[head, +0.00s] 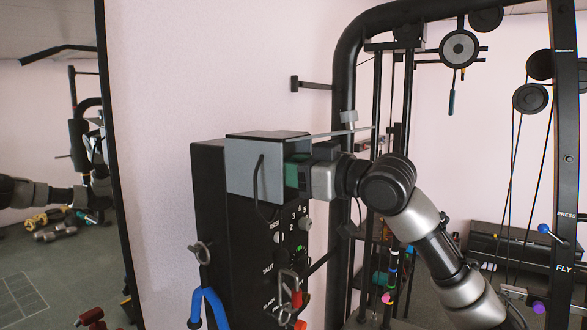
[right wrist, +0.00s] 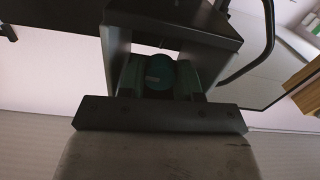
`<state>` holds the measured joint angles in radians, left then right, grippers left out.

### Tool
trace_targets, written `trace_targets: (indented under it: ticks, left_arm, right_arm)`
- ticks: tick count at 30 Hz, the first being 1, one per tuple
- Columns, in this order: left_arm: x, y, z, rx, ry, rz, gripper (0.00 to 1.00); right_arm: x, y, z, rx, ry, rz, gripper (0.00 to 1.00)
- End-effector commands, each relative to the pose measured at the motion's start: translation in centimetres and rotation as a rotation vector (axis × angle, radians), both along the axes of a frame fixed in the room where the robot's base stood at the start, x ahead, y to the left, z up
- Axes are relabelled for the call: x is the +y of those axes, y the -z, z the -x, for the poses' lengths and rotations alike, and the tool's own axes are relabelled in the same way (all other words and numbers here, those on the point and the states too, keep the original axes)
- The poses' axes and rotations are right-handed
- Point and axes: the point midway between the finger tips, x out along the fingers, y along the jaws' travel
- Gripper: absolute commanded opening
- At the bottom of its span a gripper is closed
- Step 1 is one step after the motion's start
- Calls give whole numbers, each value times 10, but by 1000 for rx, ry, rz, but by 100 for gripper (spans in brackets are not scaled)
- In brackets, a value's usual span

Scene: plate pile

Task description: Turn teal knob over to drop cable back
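The teal knob (right wrist: 160,72) shows in the right wrist view as a round end, close between darker side pieces of my right gripper (right wrist: 160,85). In the head view, a teal part (head: 291,171) shows at the upper right side of a black machine box (head: 213,200). My right gripper (head: 306,177) is at that side, and its fingertips are largely hidden. I cannot tell whether its fingers press on the knob. No cable fixed to the knob can be made out. My left gripper is not clearly in view.
A cable-machine frame (head: 347,120) with pulleys (head: 459,48) stands behind my right arm. An arm-like shape at the far left appears within a framed, mirror-like area.

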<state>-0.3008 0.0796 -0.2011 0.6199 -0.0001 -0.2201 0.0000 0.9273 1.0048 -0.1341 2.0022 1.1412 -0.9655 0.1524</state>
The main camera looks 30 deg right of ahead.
Motion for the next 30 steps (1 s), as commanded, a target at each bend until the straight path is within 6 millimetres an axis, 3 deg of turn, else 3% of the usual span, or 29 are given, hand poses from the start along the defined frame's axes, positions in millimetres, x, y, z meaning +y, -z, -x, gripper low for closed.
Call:
trace_targets:
  ticks: [3,7,19,30]
  left_arm:
    - [0,0,0,0,0,0,44]
    - [0,-3,0,0,-1,0,44]
    - [0,-21,0,0,-1,0,44]
    - [0,-21,-1,0,-2,-1,44]
  right_arm:
    - [0,0,0,0,-1,0,10]
    - [0,-1,0,15,-1,-34,10]
    - [1,-1,0,175,-1,-419,10]
    - [0,0,0,190,0,-461,10]
